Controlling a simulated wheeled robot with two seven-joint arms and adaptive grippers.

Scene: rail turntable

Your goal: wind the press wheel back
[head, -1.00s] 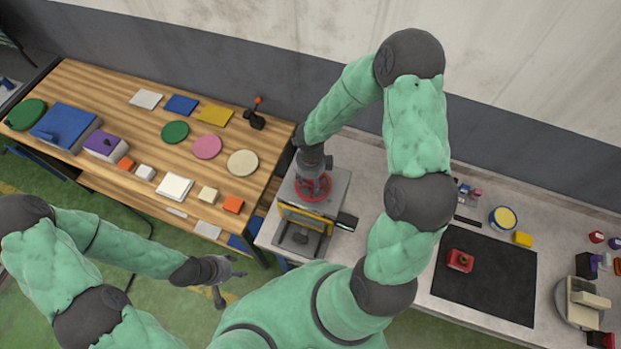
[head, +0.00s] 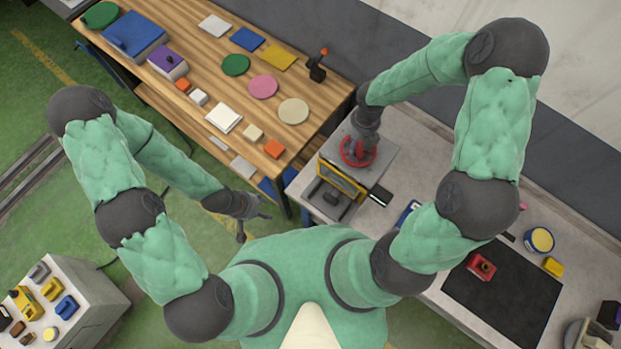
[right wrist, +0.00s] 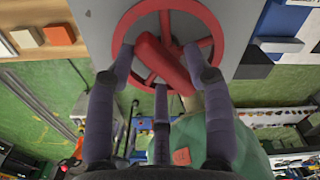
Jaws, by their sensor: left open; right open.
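The press wheel is a red spoked ring (head: 357,152) on top of the grey press with a yellow frame (head: 343,180). In the right wrist view, the red wheel (right wrist: 212,28) fills the upper middle, with a thick red bar across it. My right gripper (head: 363,137) is over the wheel and hides part of it. Its open fingers (right wrist: 160,68) reach down at the wheel, with the bar between the two upper ones. I cannot tell whether they touch it. My left gripper (head: 257,210) is open and empty above the floor, left of the press.
A wooden table (head: 215,75) with coloured plates and blocks stands to the left. A dark mat (head: 515,295) with a red object (head: 481,267) lies on the grey bench to the right. A dark device (head: 380,196) sits beside the press. A grey cabinet (head: 95,290) is at lower left.

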